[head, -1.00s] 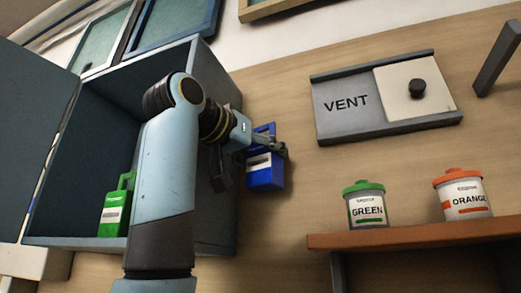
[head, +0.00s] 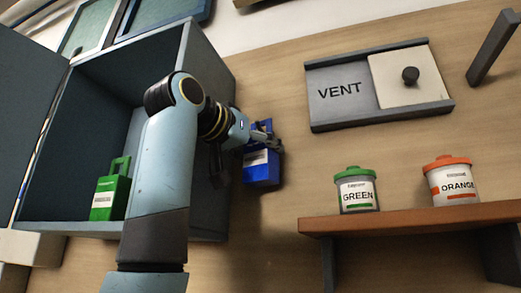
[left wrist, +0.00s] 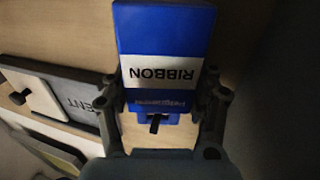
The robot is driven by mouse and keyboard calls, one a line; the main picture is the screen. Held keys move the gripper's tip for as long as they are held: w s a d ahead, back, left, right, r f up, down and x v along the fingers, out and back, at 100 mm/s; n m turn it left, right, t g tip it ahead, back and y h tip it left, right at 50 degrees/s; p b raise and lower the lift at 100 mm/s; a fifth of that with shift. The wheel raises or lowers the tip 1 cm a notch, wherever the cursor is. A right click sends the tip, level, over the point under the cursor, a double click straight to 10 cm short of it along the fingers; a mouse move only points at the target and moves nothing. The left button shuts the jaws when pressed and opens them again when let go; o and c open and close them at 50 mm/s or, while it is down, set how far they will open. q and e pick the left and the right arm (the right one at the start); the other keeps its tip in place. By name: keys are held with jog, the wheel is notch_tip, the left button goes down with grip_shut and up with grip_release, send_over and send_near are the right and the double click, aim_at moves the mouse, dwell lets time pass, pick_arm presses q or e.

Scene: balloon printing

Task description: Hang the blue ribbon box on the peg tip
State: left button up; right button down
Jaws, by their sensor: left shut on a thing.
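The blue ribbon box (head: 262,172) is held in front of the wooden wall, just right of the open cabinet. My left gripper (head: 266,142) is shut on it near its top. In the left wrist view the box (left wrist: 165,32) shows a white RIBBON label, upside down, between the fingers of my left gripper (left wrist: 160,100). A dark slanted bar (head: 494,52) stands out at the upper right of the head view, well apart from the box. It may be the peg; I cannot tell. My right gripper is not in view.
A grey-blue cabinet (head: 208,75) stands open at left with a green box (head: 110,195) inside. A VENT panel (head: 335,92) with a sliding cover is on the wall. A green-lidded jar (head: 356,192) and an orange-lidded jar (head: 450,183) stand on a brown shelf (head: 400,221).

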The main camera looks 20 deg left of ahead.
pick_arm(q)
jog(key=o, duration=1.3)
